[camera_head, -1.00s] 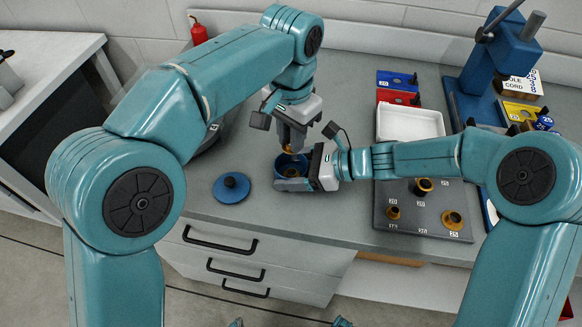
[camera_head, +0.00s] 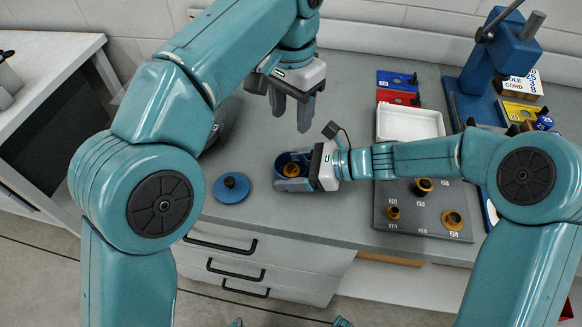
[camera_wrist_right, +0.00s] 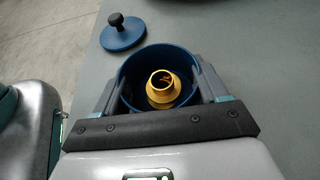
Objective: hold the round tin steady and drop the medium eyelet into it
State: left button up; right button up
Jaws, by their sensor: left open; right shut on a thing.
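The round tin (camera_head: 281,161) is a blue open cup on the bench. My right gripper (camera_head: 292,178) is shut on it, with one finger on each side of the wall, as the right wrist view (camera_wrist_right: 157,92) shows. The medium eyelet (camera_head: 291,170) is brass-coloured and lies inside the tin, its collar facing up in the right wrist view (camera_wrist_right: 162,88). My left gripper (camera_head: 291,122) is open and empty, above and behind the tin and apart from it. The tin's blue lid (camera_head: 231,189) with a black knob lies on the bench to the left.
A grey board (camera_head: 408,223) with several brass eyelets on it stands to the right. Behind it are a white tray (camera_head: 412,123), small blue and red bins (camera_head: 397,80) and a blue press (camera_head: 489,75). The bench between lid and tin is clear.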

dwell(0.4)
jog(key=o, duration=1.1)
jog(key=v, duration=1.1)
jog(key=shift+d, duration=0.15)
jog(key=shift+d+r, duration=0.15)
jog(key=shift+d, duration=0.15)
